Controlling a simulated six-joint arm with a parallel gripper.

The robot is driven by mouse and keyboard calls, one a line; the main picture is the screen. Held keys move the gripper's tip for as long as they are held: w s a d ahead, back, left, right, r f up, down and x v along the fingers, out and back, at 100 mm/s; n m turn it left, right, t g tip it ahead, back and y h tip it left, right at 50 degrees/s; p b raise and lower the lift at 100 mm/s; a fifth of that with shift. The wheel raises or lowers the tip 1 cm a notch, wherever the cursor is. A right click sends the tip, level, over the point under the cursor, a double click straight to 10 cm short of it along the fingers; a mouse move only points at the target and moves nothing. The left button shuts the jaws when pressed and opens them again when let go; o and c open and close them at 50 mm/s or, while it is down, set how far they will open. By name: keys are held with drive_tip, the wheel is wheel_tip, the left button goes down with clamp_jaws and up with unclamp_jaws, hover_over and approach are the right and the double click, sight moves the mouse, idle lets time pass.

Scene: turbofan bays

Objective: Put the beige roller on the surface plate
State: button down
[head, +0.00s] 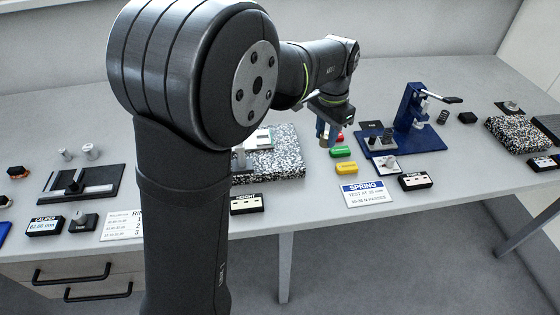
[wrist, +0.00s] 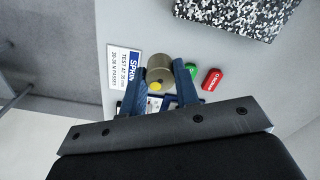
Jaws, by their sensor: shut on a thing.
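My gripper (head: 327,130) hangs over the bench between the speckled surface plate (head: 285,172) and the blue spring tester. In the wrist view its blue fingers (wrist: 159,72) are shut on the beige roller (wrist: 159,67), whose round shape sits between the fingertips. In the head view the roller is mostly hidden by the fingers, and its height above the bench is hard to tell. A speckled plate edge also shows at the top right of the wrist view (wrist: 235,14), apart from the roller.
Red, green (head: 342,152) and yellow (head: 346,168) labelled blocks lie near the gripper. The blue spring tester (head: 412,125) stands to the right. A height gauge occupies the plate's left part. A second speckled plate (head: 520,140) lies far right. A spring sign (head: 367,194) lies in front.

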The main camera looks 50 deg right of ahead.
drive_tip(key=s+a+m, duration=0.1)
drive_tip(key=s+a, duration=0.1)
drive_tip(key=a, duration=0.1)
hover_over(290, 160)
drive_tip(key=shift+m, duration=0.4)
wheel_tip(290, 160, down, 6)
drive_tip(key=shift+s, duration=0.15)
drive_tip(key=shift+f, duration=2)
drive_tip(key=shift+f, duration=0.1)
drive_tip(key=c, duration=1.5)
unclamp_jaws()
drive_tip(key=shift+f, duration=0.1)
drive_tip(key=o, duration=0.4)
